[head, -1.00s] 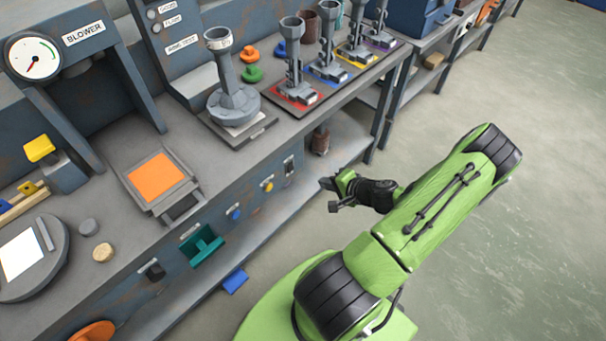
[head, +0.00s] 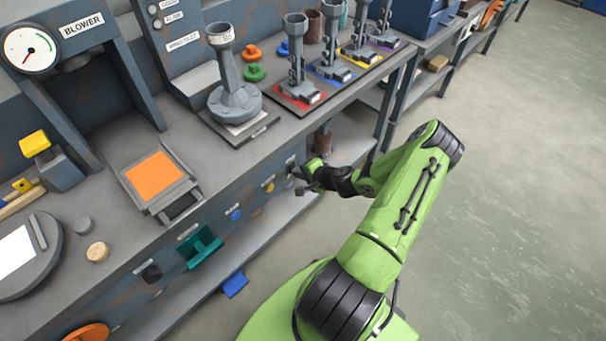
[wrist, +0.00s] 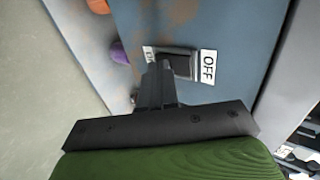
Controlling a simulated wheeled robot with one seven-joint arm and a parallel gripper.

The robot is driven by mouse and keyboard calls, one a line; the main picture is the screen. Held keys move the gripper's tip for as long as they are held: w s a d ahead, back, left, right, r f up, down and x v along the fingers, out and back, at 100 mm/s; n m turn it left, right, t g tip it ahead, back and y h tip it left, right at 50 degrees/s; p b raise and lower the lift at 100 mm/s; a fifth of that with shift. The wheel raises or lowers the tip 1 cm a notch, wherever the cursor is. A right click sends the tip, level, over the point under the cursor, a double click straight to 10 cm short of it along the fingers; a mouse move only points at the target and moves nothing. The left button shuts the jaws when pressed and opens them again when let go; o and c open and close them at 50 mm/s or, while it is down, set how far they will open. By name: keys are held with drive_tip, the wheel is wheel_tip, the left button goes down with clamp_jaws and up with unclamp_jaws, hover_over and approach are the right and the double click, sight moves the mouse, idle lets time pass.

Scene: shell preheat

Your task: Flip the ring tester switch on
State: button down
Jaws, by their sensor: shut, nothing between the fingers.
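The switch (wrist: 182,65) is a dark rocker on the blue-grey front panel of the bench, seen in the wrist view. A white label reading OFF (wrist: 208,67) is on its right side, and another small label, partly hidden by the fingers, is on its left. My gripper (wrist: 160,66) is shut and empty, its fingertips overlapping the left side of the switch in the picture; I cannot tell whether they touch it. In the head view my gripper (head: 297,181) is at the bench front, covering part of the switch.
A blue knob (head: 235,215) and a yellow knob (head: 269,187) are on the same panel, left of my gripper. A teal holder (head: 203,250) sticks out farther left. The bench top overhangs above, and a lower shelf runs below. The floor at right is clear.

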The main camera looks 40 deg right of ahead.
drive_tip(key=shift+w, duration=0.15)
drive_tip(key=shift+r+p, duration=0.6)
drive_tip(key=shift+r, duration=0.25)
drive_tip(key=shift+f, duration=0.1)
